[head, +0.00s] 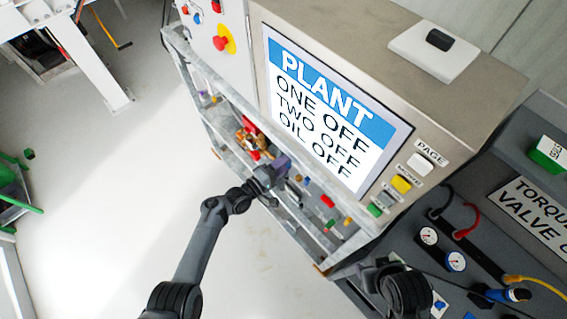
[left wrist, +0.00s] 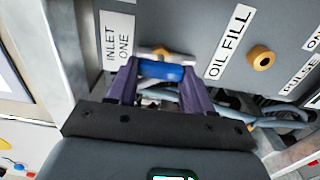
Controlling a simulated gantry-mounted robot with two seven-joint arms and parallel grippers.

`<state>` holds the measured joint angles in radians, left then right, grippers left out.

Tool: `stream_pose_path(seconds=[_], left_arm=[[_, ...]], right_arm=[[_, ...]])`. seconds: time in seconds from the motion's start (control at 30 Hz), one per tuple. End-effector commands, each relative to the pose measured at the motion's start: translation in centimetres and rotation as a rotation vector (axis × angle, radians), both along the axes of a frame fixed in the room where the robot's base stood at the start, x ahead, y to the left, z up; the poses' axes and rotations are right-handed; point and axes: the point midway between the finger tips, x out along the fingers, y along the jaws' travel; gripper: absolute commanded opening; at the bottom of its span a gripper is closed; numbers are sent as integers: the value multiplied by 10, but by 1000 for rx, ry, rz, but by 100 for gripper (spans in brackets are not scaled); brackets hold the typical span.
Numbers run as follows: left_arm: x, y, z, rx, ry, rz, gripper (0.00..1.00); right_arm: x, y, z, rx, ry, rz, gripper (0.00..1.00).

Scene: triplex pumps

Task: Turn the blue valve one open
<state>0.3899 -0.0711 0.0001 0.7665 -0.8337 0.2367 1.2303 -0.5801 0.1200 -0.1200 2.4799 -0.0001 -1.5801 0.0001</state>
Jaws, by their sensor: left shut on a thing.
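The blue valve handle (left wrist: 161,70) shows in the left wrist view, on a grey panel between the INLET ONE label (left wrist: 117,41) and the OIL FILL label (left wrist: 229,42). A pale metal fitting shows just behind it. The two purple fingers of my left gripper (left wrist: 161,78) are shut on the handle, one at each end. In the head view my left gripper (head: 273,172) reaches the rack under the screen. The handle is too small or hidden to make out there. My right gripper is not in view; only a dark part of my right arm shows at the bottom.
The PLANT screen (head: 322,105) reads ONE OFF, TWO OFF, OIL OFF. Red and brass fittings (head: 252,138) sit on the rack beside my left gripper. In the left wrist view a brass knob (left wrist: 261,57) and grey hoses (left wrist: 275,121) are to the right. Open floor lies left.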

Motion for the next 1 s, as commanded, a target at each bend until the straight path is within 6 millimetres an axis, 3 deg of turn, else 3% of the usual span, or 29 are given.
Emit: stream_pose_path(seconds=[0.4, 0.43, 0.6, 1.0], left_arm=[[0, 0, 1, -9, 7, -1, 21], [0, 0, 1, -9, 7, -1, 54], [0, 0, 0, -7, 6, -1, 77], [-5, 6, 1, -5, 6, 0, 77]], right_arm=[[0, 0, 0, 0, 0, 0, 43], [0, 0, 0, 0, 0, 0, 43], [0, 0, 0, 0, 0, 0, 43], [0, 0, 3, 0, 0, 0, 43]])
